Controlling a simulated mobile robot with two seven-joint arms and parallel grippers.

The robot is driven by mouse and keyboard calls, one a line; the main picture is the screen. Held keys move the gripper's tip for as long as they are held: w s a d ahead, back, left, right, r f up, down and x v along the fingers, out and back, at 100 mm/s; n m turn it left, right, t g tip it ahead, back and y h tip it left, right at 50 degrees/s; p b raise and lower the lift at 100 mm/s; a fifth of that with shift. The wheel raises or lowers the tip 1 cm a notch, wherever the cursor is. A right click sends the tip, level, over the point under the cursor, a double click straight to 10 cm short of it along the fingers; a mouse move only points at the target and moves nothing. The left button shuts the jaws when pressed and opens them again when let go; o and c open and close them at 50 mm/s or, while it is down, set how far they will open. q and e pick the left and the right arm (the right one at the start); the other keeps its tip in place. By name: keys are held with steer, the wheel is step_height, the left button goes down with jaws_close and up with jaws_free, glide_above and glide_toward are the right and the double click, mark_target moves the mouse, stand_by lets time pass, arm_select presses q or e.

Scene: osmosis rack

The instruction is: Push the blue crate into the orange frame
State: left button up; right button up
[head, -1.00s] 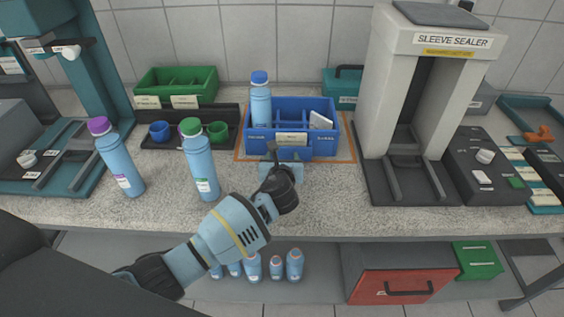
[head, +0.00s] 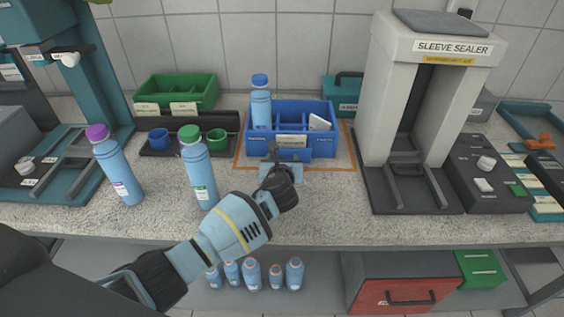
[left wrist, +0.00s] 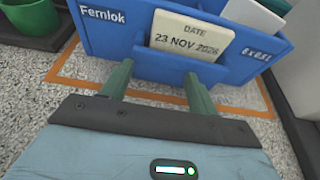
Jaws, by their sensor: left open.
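The blue crate (head: 325,147) stands upright on the counter, within the orange frame (head: 350,150) outline. It also shows in the left wrist view (left wrist: 118,45), where the orange front line (left wrist: 80,84) lies in front of its lower edge, with a strip of counter between. A blue-capped bottle (head: 261,106) and a white item (head: 319,123) are in the crate. My left gripper (head: 274,153) is open and empty, its fingertips (left wrist: 156,72) at the lower crate front. I cannot tell whether they touch it. The frame's back line is hidden behind the crate.
The sleeve sealer (head: 395,110) stands close to the right. A green bin (head: 176,93), a dark holder with cups (head: 217,139), a green-capped bottle (head: 199,172) and a purple-capped bottle (head: 119,172) stand to the left. Counter in front of the sealer is clear.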

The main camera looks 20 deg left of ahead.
arm_select(q)
steer(key=shift+w+a, duration=0.3)
steer(key=shift+w, duration=0.55)
steer(key=shift+w+a, duration=0.1)
steer(key=shift+w, duration=0.25)
arm_select(e)
steer(key=shift+s+f, duration=0.3)
steer(key=shift+f, duration=0.15)
steer(key=shift+w, duration=0.25)
arm_select(q)
steer(key=shift+r, duration=0.1)
steer(key=s+r+p, duration=0.1)
steer(key=s+p, duration=0.1)
steer(key=s+d+r+p, duration=0.1)
steer(key=s+r, duration=0.1)
steer(key=shift+d+p, duration=0.15)
steer(key=shift+p, duration=0.2)
steer(key=shift+s+r, duration=0.2)
steer(key=shift+s, duration=0.15)
steer(key=shift+v, duration=1.1)
steer(key=shift+f, duration=0.25)
arm_select(e)
steer(key=w+r+t, duration=0.1)
steer(key=w+r, duration=0.4)
steer(key=r, duration=0.2)
steer(key=shift+r+t, duration=0.25)
steer(key=shift+t, duration=0.15)
steer(key=shift+w, duration=0.3)
